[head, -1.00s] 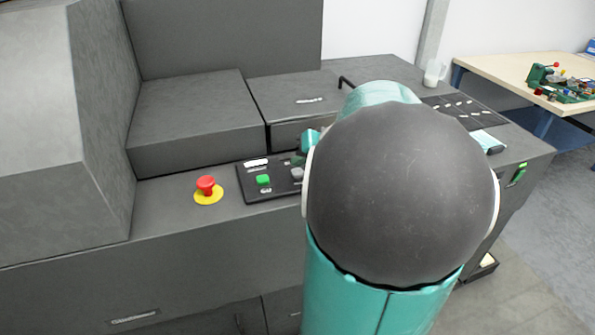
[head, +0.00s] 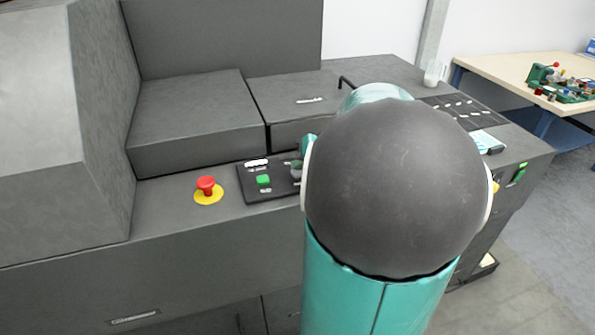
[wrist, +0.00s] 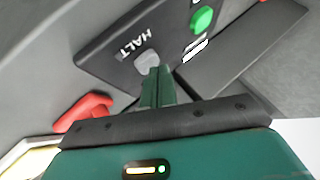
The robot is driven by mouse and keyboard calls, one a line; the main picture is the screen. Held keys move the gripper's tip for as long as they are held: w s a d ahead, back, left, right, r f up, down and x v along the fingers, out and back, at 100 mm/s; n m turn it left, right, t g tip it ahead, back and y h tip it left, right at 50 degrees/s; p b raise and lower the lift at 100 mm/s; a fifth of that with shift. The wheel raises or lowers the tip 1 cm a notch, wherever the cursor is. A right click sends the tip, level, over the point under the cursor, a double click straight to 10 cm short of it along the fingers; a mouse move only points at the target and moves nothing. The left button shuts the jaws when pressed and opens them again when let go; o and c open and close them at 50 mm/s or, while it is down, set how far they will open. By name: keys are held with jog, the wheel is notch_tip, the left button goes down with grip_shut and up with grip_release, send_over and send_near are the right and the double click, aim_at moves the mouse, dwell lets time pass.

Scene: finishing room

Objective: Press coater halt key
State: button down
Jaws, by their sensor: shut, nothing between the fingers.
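The coater's dark key panel (head: 250,194) lies on the grey machine top, with a green key (head: 263,180) on it. In the wrist view the grey halt key (wrist: 146,60) sits beside the word HALT, and the green key (wrist: 202,20) is at upper right. My gripper (wrist: 157,72) is shut and empty. Its green fingertips are right at the halt key's lower edge in the picture; I cannot tell whether they touch it. In the head view my arm hides much of the panel's right side, and the fingertips (head: 297,168) cover most of the grey key.
A red mushroom button (head: 206,185) on a yellow base stands left of the panel. Raised grey machine housings (head: 195,115) stand behind it. In the wrist view a red part (wrist: 84,112) lies at left. A white cup (head: 432,74) stands at the back right.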

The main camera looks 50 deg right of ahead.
jog(key=shift+f, duration=0.3)
jog(key=shift+r, duration=0.1)
dwell(0.4)
jog(key=shift+r, duration=0.8)
jog(key=shift+r, duration=2.5)
jog(key=s+a+f+n+g, duration=0.1)
jog(key=s+a+n, duration=0.1)
jog(key=a, duration=0.9)
jog(key=s+a+f+n+g, duration=0.1)
jog(key=s+a+n, duration=0.2)
jog(key=a, duration=0.8)
jog(key=s+a+f+n+g+h, duration=0.1)
jog(key=s+a, duration=0.3)
jog(key=a, duration=0.7)
jog(key=shift+n+g, duration=0.3)
jog(key=shift+n, duration=0.5)
